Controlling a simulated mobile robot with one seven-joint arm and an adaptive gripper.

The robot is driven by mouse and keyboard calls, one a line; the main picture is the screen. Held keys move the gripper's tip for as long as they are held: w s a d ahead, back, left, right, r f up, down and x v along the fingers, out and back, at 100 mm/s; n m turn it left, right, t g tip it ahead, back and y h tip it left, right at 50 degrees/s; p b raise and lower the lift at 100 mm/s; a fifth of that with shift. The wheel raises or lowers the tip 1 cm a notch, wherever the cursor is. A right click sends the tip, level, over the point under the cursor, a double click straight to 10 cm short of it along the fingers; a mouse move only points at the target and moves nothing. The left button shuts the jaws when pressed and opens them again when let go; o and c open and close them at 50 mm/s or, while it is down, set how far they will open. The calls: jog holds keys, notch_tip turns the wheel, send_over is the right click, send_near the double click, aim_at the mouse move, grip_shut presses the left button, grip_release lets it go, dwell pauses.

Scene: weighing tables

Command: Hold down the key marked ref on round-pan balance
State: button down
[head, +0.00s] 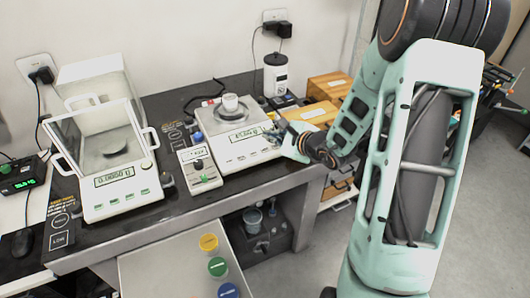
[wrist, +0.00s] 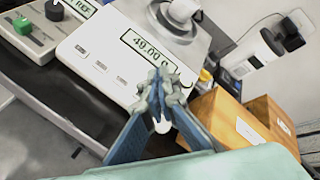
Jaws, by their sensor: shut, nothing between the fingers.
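The round-pan balance (head: 240,150) is white and stands on the dark bench. In the wrist view the balance (wrist: 88,38) has a lit display (wrist: 148,54) that reads about 49.00 g. Small keys (wrist: 100,66) run along its front below the display; their marks are too small to read. My gripper (wrist: 160,84) is shut and empty, its tips over the right part of the balance front, just below the display. The fingers hide that part of the key row, and I cannot tell whether they touch. In the head view my gripper (head: 280,139) is at the balance's right front.
Further left is a glass-shielded balance (head: 122,190). Wooden boxes (head: 328,88) and a white device (head: 275,75) stand right and behind.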

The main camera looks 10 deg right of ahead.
jog(key=f+b, duration=0.1)
jog(key=f, duration=0.1)
jog(key=w+f+b, duration=0.1)
jog(key=f, duration=0.1)
jog(key=shift+a+f+b, duration=0.1)
jog(key=shift+f+b, duration=0.05)
jog(key=shift+b, duration=0.15)
jog(key=shift+w+f+b, duration=0.25)
jog(key=shift+f+b, duration=0.25)
jog(key=shift+b, duration=0.2)
jog(key=shift+a+f+b, duration=0.1)
jog(key=shift+f+b, duration=0.1)
jog(key=shift+b, duration=0.15)
dwell(0.3)
jog(key=shift+w+f+b, duration=0.1)
jog(key=shift+f+b, duration=0.15)
jog(key=shift+b, duration=0.2)
jog(key=shift+w+f+b, duration=0.1)
jog(key=shift+f+b, duration=0.25)
jog(key=shift+b, duration=0.25)
dwell(0.6)
jog(key=shift+r, duration=0.15)
dwell(2.6)
jog(key=shift+s+r+p, duration=0.25)
jog(key=shift+r+p, duration=0.05)
jog(key=shift+r, duration=0.4)
